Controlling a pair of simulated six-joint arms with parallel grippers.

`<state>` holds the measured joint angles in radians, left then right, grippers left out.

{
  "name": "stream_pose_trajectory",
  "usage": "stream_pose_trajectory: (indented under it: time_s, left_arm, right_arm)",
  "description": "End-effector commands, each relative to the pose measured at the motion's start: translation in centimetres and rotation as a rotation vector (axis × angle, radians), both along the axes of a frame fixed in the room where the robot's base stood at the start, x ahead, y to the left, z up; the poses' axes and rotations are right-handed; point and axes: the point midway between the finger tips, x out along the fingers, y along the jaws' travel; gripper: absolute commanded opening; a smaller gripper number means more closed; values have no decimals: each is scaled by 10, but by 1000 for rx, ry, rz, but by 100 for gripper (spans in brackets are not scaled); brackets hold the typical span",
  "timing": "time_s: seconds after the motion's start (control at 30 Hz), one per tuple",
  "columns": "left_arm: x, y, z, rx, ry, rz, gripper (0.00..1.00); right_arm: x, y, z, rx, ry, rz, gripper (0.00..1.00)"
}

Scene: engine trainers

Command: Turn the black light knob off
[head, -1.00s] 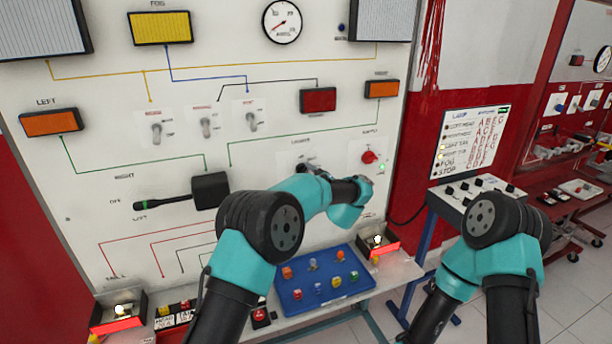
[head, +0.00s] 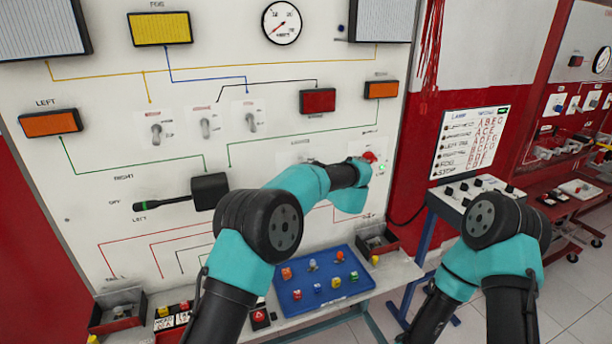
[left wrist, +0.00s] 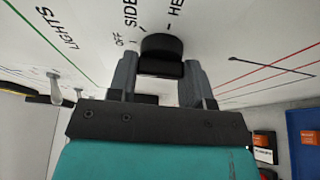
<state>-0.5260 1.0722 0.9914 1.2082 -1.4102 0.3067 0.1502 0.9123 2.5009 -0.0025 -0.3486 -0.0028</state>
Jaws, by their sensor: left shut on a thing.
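The black light knob (left wrist: 162,46) stands on the white panel in the left wrist view, near printed "OFF", "SIDE" and "HEAD" words. My left gripper (left wrist: 160,68) has one finger on each side of the knob's grip and is shut on it. I cannot tell exactly which word the knob points to. In the head view my left wrist (head: 345,175) is against the panel and hides the knob and the fingers. My right arm shows at the lower right of the head view, but its gripper is not in view.
A red knob (head: 369,157) is just right of my left wrist. Toggle switches (head: 205,128) and a black stalk lever (head: 165,202) are to the left. A blue tray (head: 318,279) with several small parts lies below. The lamp boxes (head: 118,312) and (head: 377,240) are dark.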

Motion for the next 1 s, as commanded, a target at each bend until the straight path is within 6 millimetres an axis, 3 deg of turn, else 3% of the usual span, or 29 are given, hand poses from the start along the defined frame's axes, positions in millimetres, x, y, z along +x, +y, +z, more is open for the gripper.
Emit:
stream_pose_trajectory:
  time_s: [0.4,0.43,0.67,1.0]
  left_arm:
    - [0,0,-1,-10,-3,0,22]
    - [0,0,-1,-10,-3,0,47]
    - [0,0,0,-9,-3,0,70]
    - [-2,-2,0,-9,-3,-1,71]
  right_arm:
    - [0,0,0,0,0,0,0]
    - [0,0,0,0,0,0,0]
    - [0,0,0,0,0,0,0]
    - [0,0,0,0,0,0,0]
